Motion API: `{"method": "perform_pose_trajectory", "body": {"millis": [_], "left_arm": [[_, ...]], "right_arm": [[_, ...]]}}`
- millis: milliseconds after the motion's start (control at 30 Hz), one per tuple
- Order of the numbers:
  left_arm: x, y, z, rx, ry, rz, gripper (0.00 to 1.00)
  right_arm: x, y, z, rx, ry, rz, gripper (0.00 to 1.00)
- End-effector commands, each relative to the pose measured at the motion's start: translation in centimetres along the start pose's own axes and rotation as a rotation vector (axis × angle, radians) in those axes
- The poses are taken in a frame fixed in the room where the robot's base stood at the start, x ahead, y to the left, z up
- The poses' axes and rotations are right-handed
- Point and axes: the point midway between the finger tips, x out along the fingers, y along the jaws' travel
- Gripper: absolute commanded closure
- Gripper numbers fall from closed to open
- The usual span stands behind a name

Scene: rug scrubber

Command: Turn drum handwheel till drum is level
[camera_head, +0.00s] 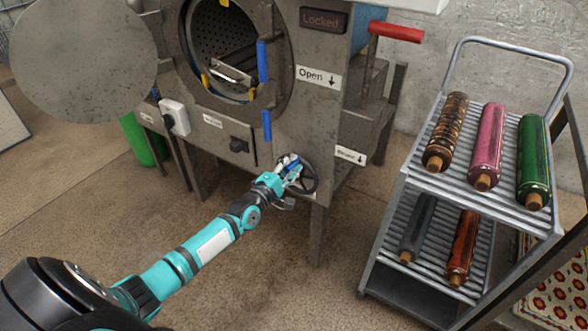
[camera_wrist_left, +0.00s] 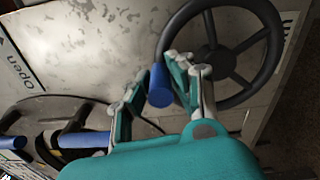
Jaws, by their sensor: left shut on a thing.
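The drum handwheel (camera_head: 313,181) is a dark spoked wheel on the lower front of the grey machine, and it also shows in the left wrist view (camera_wrist_left: 274,50). Its blue handle (camera_wrist_left: 160,88) sits at the rim. My left gripper (camera_head: 290,167) is shut on this blue handle, with a teal-and-grey finger on each side. The drum (camera_head: 212,38) is seen through the round opening above, with perforated walls and a metal ledge inside that looks tilted. My right gripper is in neither view.
The round door (camera_head: 82,60) stands open at the left. A metal cart (camera_head: 405,165) with several coloured rolls stands at the right. Bare floor (camera_head: 270,275) lies in front of the machine.

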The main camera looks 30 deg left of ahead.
Motion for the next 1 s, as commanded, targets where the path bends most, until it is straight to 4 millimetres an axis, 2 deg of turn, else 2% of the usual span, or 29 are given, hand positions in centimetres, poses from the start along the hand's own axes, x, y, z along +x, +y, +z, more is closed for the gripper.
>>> {"method": "perform_pose_trajectory", "body": {"millis": [200, 567, 600, 767, 1000], "left_arm": [[-0.04, -0.08, -0.36, -0.032, 0.002, -0.002, 1.0], [-0.05, -0.09, -0.37, -0.035, 0.002, -0.003, 1.0], [-0.05, -0.09, -0.36, -0.034, 0.002, -0.003, 0.78], [-0.07, -0.17, -0.35, -0.034, 0.002, -0.005, 0.57], [-0.11, -0.33, -0.29, -0.035, 0.001, -0.008, 0.56]], "right_arm": [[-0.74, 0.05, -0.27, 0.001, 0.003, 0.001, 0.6], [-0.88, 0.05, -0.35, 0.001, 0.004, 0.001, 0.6], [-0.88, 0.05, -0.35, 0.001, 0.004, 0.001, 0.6], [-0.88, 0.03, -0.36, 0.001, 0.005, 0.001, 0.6], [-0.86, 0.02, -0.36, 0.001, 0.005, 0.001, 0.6]]}}
